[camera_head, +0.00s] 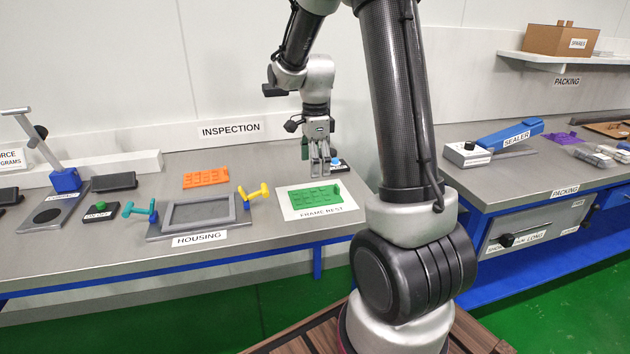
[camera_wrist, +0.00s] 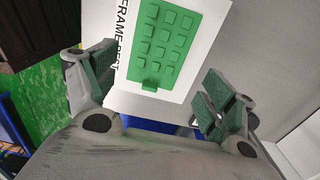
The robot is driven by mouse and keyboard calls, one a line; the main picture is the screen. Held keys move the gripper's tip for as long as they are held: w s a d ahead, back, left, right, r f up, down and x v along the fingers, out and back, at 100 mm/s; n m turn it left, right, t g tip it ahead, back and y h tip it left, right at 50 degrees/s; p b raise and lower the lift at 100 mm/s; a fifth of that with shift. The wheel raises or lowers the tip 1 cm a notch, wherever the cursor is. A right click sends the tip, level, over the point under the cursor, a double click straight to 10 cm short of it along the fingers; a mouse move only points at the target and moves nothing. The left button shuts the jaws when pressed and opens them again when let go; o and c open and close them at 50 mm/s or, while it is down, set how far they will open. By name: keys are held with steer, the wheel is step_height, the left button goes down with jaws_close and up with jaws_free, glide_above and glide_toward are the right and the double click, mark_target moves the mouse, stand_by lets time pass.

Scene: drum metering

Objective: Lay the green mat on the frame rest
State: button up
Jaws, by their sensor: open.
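The green mat (camera_head: 314,195), a flat piece with rows of raised pads and a small tab, lies flat on the white frame rest (camera_head: 292,211) on the inspection bench. In the wrist view the mat (camera_wrist: 163,45) lies within the white frame rest (camera_wrist: 210,50), its tab (camera_wrist: 150,85) toward my gripper. My gripper (camera_head: 320,172) is above the mat, pointing down. In the wrist view my gripper (camera_wrist: 155,95) has its fingers spread wide, with nothing between them. The fingers appear apart from the mat.
An orange mat (camera_head: 206,179) lies behind the housing (camera_head: 198,212), which has a teal clamp (camera_head: 139,210) and a yellow clamp (camera_head: 254,193). A blue button (camera_head: 337,162) is behind the frame rest. The sealer (camera_head: 500,140) stands on the right bench.

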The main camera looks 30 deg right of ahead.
steer(key=s+a+r+n+t, duration=0.1)
steer(key=s+r+n, duration=0.2)
steer(key=r, duration=0.2)
steer(key=s+a+r+n, duration=0.1)
steer(key=s+r+n, duration=0.15)
steer(key=r, duration=0.25)
steer(key=s+a+r+n+t, duration=0.1)
steer(key=s+r+n, duration=0.1)
steer(key=s+n, duration=0.6)
steer(key=s+a+r+n+t, duration=0.2)
steer(key=s+n, duration=0.5)
steer(key=s, duration=0.3)
steer(key=shift+n, duration=0.35)
